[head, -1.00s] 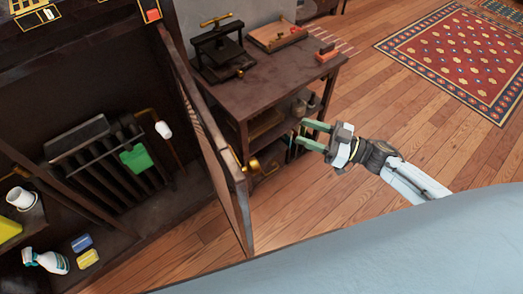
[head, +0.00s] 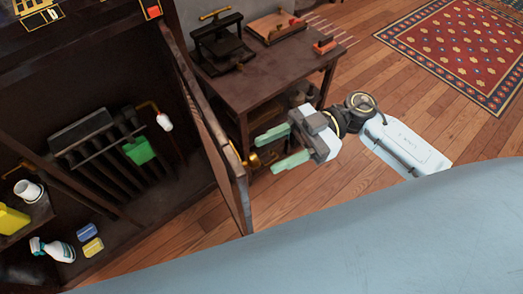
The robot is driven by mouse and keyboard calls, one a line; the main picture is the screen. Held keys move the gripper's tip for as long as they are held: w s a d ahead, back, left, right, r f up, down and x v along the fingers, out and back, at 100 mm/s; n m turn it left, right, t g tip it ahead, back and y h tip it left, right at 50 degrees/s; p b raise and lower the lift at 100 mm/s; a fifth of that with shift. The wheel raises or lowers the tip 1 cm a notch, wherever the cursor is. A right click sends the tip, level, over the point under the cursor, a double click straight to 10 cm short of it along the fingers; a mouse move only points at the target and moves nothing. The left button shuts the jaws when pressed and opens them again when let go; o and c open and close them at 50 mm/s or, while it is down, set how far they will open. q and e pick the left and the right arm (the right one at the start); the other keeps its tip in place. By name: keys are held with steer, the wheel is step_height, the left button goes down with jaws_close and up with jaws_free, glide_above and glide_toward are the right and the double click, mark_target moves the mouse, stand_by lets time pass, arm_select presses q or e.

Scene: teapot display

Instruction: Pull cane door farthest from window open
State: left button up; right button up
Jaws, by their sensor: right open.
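A dark wooden cabinet door (head: 213,140) stands swung out from the cabinet front, seen nearly edge-on. Brass hardware, apparently its knob (head: 253,160), sticks out on its right side. No cane panel is clearly visible from this angle, and no window is in view. My right gripper (head: 267,153) is open and empty, just right of the door. Its two green fingers point left toward the door's outer side, close to the brass knob; whether they touch it I cannot tell. My left gripper is not in view.
The cabinet interior holds a dark ribbed rack (head: 100,150), a green item (head: 139,151), a spray bottle (head: 52,249), sponges (head: 93,247) and a white cup (head: 28,190). A wooden side table (head: 270,75) with a press stands behind the door. Open floor (head: 440,125) lies right.

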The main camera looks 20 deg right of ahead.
steer(key=a, duration=0.3)
steer(key=shift+s+a, duration=0.1)
steer(key=shift+s, duration=0.15)
jaws_close()
